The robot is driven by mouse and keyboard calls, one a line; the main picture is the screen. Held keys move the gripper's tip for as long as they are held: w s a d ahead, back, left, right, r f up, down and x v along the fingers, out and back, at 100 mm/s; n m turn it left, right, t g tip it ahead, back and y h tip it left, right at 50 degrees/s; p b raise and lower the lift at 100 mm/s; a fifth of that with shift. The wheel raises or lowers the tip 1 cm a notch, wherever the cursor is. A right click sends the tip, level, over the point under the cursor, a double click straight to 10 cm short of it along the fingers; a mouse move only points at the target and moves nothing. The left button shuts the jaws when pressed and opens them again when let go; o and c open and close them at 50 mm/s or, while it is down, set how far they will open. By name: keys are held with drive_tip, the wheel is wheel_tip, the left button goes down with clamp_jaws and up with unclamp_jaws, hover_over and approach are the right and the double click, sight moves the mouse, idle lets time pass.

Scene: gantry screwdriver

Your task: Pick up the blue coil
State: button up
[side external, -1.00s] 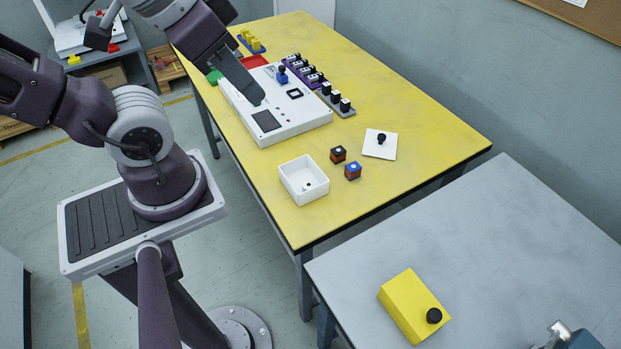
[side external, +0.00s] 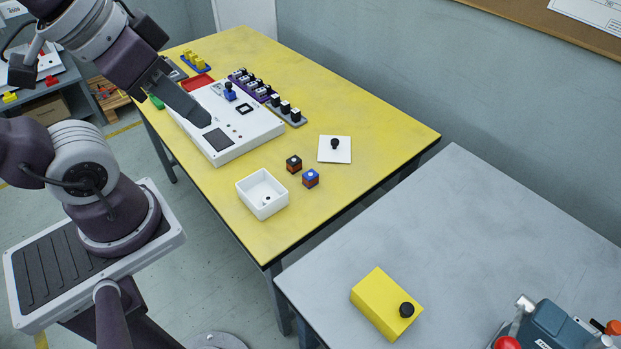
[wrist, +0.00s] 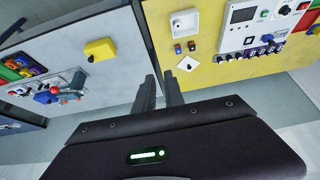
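The blue coil (side external: 311,178) is a small block with a blue top and reddish-brown sides. It stands on the yellow table near the front edge, right of the white open box. In the wrist view the blue coil (wrist: 178,49) is small and far off. A similar coil with a black top (side external: 294,164) stands close behind it. My gripper (side external: 205,118) is over the white panel in the side view, well left of the coils and apart from them. In the wrist view my gripper (wrist: 160,78) has a gap between its two fingers and holds nothing.
The white box (side external: 263,207) and a white square lid with a black knob (side external: 323,157) flank the coils. The white panel (side external: 235,150) carries a blue-topped part. A grey table (side external: 400,240) in front holds a yellow block (side external: 372,300). The yellow tabletop right of the lid is clear.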

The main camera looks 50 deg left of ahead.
drive_tip(key=o, duration=0.8)
drive_tip(key=shift+o, duration=0.2)
drive_tip(key=m+g, duration=0.5)
drive_tip(key=m, duration=1.1)
hover_over(310, 174)
wheel_tip(310, 174, down, 24)
drive_tip(key=f, duration=0.2)
drive_tip(key=f+m, duration=0.1)
drive_tip(key=f, duration=0.2)
drive_tip(key=w+f+m, duration=0.1)
drive_tip(key=f, duration=0.2)
drive_tip(key=shift+g, duration=0.3)
drive_tip(key=f, duration=0.4)
drive_tip(key=s+f, duration=0.1)
drive_tip(key=f, duration=0.1)
drive_tip(key=shift+f, duration=0.3)
